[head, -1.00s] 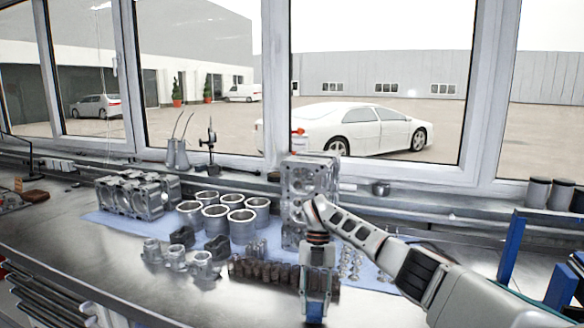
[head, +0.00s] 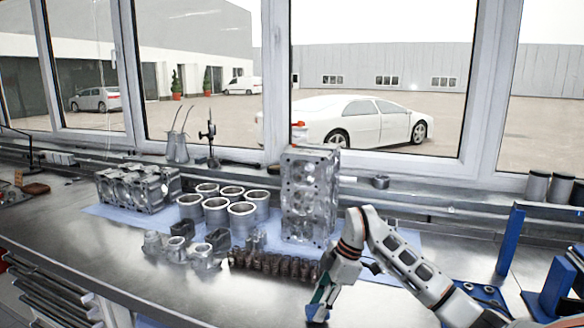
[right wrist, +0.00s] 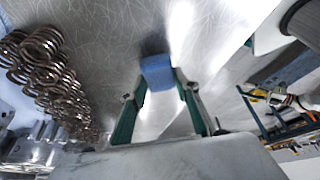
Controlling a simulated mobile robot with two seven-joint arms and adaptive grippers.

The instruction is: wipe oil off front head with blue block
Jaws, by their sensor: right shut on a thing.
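My right gripper (head: 319,308) is low over the front of the bench and pointing down. In the right wrist view its two green fingers (right wrist: 160,90) are shut on a blue block (right wrist: 157,70), held at the fingertips. A tall metal casting with round openings (head: 309,195) stands upright behind and left of the right arm, apart from the gripper. Another metal casting (head: 135,190) lies at the back left. I cannot tell for sure which one is the front head, and no oil is clearly visible. My left gripper is not in view.
Several cylinder liners (head: 242,221) stand left of the upright casting on a blue mat (head: 103,211). Coiled springs (head: 275,266) and pistons (head: 203,256) lie in front, close left of the gripper. The steel bench (head: 250,300) is clear at the front. Blue uprights (head: 510,243) stand at the right.

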